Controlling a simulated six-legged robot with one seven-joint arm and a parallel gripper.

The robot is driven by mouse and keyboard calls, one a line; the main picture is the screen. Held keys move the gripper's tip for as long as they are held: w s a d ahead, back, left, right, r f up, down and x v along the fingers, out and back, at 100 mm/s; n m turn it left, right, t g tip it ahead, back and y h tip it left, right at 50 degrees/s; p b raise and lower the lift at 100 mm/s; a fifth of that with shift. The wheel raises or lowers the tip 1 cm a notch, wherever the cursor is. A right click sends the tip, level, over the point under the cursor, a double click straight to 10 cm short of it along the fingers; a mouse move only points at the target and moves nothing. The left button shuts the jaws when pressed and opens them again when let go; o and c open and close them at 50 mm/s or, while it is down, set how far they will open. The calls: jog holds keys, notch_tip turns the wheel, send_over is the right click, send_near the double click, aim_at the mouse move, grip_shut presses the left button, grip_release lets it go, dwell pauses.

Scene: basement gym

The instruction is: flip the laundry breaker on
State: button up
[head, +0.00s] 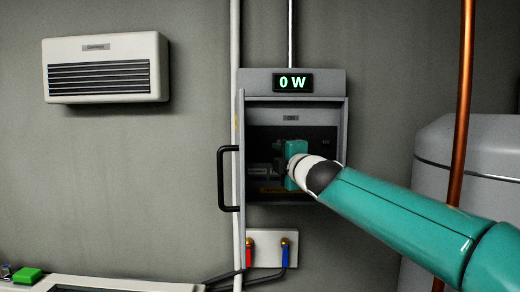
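A grey breaker box (340,84) hangs on the wall in the middle of the head view, with its front open and a black handle (229,179) at its left. A display (292,82) on top reads "0 W" in green. My arm comes in from the lower right. My gripper (278,167) is inside the box opening, a small teal and dark shape in shadow. Its fingers are too dark and small to tell open from shut. The laundry breaker cannot be made out; the box interior is dark and partly hidden by my gripper and wrist.
Below the box, a white plate (266,258) carries a red valve (249,251) and a blue valve (285,252). A copper pipe (462,90) and a grey tank (430,150) stand at the right. A vented wall unit (105,68) hangs at the upper left.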

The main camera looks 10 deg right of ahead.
send_near(258, 147)
jog(key=shift+x, duration=4.15)
grip_shut()
